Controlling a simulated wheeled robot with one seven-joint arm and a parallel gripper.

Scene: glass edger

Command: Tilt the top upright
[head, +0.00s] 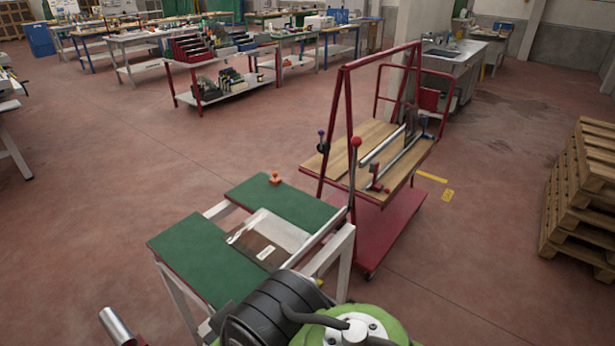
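A table with a green two-panel top (185,262) on pale legs stands in front of me. Its top lies flat, with a gap between the panels. A clear sheet or bag with a white label (268,252) lies across the gap. Behind it stands a red wheeled cart with a wooden top (340,158), which also looks level. I cannot tell which top is meant. Part of my arm shows at the bottom; my gripper is not in view.
An orange handled object (275,178) shows at the green top's far edge. Wooden pallets (580,205) are stacked at the right. A metal cylinder (115,325) shows at bottom left. Workbenches line the back.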

